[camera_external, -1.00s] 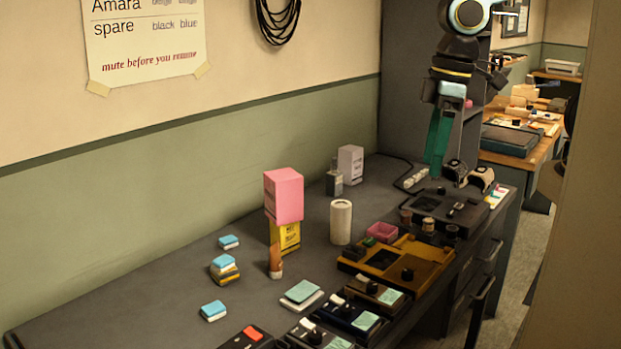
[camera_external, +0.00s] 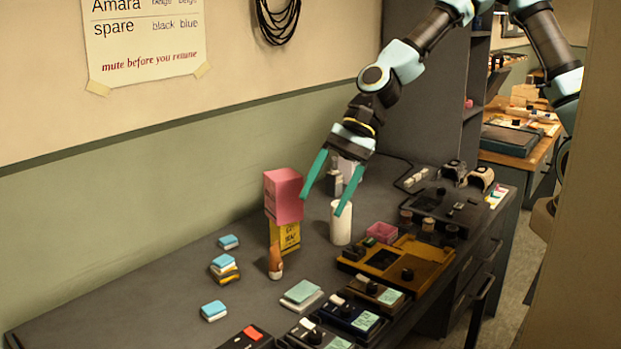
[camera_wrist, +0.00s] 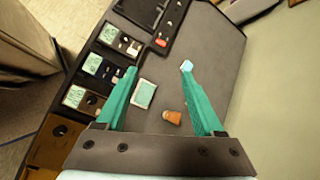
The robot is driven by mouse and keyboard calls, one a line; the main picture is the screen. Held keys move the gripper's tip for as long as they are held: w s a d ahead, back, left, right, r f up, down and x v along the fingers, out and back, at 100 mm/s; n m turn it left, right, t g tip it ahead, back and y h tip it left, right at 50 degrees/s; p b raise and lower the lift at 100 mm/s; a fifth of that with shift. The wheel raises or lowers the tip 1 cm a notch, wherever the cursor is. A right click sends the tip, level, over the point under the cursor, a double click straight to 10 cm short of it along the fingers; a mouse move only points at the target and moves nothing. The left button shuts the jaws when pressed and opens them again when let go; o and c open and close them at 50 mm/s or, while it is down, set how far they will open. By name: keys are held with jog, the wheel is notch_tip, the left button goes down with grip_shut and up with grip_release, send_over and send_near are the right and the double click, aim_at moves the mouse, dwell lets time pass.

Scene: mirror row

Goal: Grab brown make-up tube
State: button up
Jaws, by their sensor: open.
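The brown make-up tube (camera_external: 275,261) stands upright on the dark counter (camera_external: 190,322), in front of a yellow box (camera_external: 289,237) with a pink box (camera_external: 284,196) on top. In the wrist view the tube (camera_wrist: 172,117) appears between the fingers, closer to the right one, and beyond the palm. My gripper (camera_external: 322,205) is open and empty. It hangs above the counter, higher than the tube and to its right in the external view. Its two green fingers also show in the wrist view (camera_wrist: 160,70).
A white cylinder (camera_external: 341,224) stands just below my gripper in the picture. Sticky-note stacks (camera_external: 224,268) lie to the left of the tube. A mint pad (camera_external: 302,291) and several control boxes (camera_external: 352,319) line the front. A mustard tray (camera_external: 421,259) is to the right.

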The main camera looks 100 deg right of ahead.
jog(key=w+d+r+m+t+b, duration=0.3)
jog(key=d+r+m+t, duration=0.4)
jog(key=d+r+m, duration=0.55)
jog(key=n, duration=0.3)
send_near(275, 264)
jog(key=shift+w+a+f+m+g, duration=0.1)
jog(key=shift+w+m+g, duration=0.05)
jog(key=shift+w, duration=0.45)
jog(key=shift+w+f+m+g, duration=0.1)
jog(key=shift+w+g, duration=0.05)
jog(key=shift+w, duration=0.5)
jog(key=shift+d+f+p+x, duration=0.15)
jog(key=shift+p+x, duration=0.45)
jog(key=shift+x, duration=0.65)
jog(key=shift+d+f+p+x, duration=0.15)
jog(key=shift+p+x, duration=0.4)
jog(key=shift+x, duration=0.65)
jog(key=shift+d+f+p+x, duration=0.15)
jog(key=shift+p+x, duration=0.45)
jog(key=shift+x, duration=0.65)
grip_shut()
